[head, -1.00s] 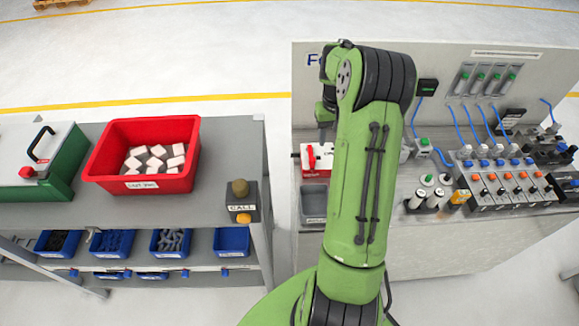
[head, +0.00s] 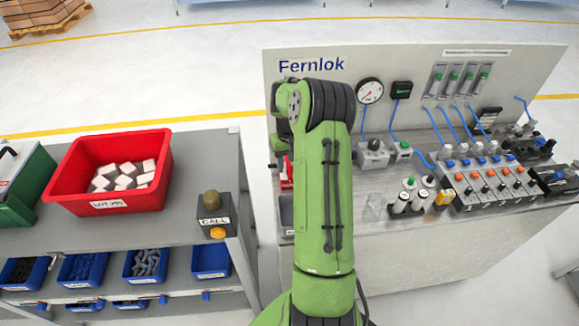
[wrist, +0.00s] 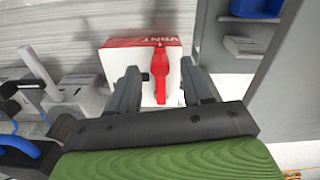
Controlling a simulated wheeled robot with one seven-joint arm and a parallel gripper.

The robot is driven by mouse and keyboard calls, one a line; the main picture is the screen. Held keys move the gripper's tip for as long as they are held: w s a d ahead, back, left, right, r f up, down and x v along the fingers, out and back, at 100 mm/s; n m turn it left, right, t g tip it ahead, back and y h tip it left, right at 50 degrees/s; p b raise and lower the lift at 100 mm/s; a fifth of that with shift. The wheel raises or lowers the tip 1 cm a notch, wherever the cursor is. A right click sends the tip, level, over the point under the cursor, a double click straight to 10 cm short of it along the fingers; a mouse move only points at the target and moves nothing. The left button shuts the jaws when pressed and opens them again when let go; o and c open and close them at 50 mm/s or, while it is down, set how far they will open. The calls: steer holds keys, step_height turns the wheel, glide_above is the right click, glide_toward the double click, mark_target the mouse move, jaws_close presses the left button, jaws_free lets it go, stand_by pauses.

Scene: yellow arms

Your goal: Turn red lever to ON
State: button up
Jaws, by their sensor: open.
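The red lever (wrist: 160,72) stands on the front of a white and red box (wrist: 130,62) in the wrist view. A gap shows between each finger and the lever; contact is not visible. No ON marking is readable.
A panel bench with a gauge (head: 369,92), blue hoses and rows of valves (head: 490,185) stands right of my arm. A shelf with a red bin (head: 70,200) and a CALL button box (head: 214,215) is at the left. A white handle (wrist: 65,82) rises left of my gripper.

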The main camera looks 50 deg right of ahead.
steer(key=shift+f, duration=0.6)
jaws_close()
